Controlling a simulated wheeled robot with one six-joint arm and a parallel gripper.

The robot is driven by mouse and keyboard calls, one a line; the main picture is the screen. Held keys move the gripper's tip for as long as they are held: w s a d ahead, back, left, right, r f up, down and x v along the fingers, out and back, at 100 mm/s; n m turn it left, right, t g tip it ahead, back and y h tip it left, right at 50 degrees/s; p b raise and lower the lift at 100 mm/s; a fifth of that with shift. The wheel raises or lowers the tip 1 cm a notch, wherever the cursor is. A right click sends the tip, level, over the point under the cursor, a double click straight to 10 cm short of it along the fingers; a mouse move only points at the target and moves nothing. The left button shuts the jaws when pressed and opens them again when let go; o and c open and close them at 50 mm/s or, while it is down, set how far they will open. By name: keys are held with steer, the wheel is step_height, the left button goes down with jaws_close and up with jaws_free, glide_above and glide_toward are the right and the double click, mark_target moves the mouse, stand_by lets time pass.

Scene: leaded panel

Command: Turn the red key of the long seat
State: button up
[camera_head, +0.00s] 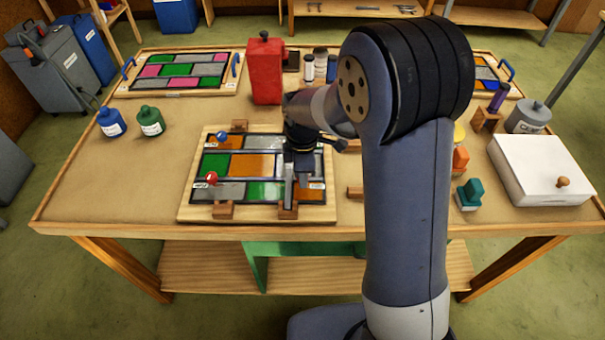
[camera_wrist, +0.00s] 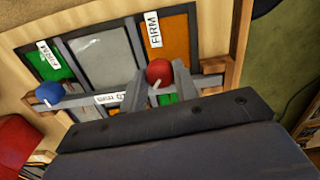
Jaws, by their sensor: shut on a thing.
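The leaded panel (camera_head: 233,166) lies on a wooden board on the table, with orange, green and grey panes. In the wrist view a red key (camera_wrist: 158,71) with a round head and a pale pin stands between the fingertips of my gripper (camera_wrist: 160,82), which is shut on it. A blue key (camera_wrist: 48,93) stands to its left on the same lead strip. In the head view my gripper (camera_head: 295,185) is over the panel's front right part and hides these two keys. Another red key (camera_head: 211,178) and blue key (camera_head: 221,137) show on the panel's left side.
A red canister (camera_head: 265,70) stands behind the panel. Blue and green bottles (camera_head: 150,121) stand to the left. A white box (camera_head: 540,170) and small blocks (camera_head: 469,194) are to the right. Wooden blocks (camera_head: 223,209) sit at the panel's front edge. The table's front left is clear.

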steer(key=m+b, duration=0.1)
steer(key=m, duration=1)
steer(key=shift+b, duration=0.3)
steer(key=m, duration=0.3)
steer(key=shift+m, duration=0.3)
steer(key=m, duration=0.3)
steer(key=shift+m+b, duration=0.3)
steer(key=m, duration=0.3)
steer(key=shift+m, duration=0.4)
steer(key=m, duration=0.3)
steer(key=shift+m, duration=2.1)
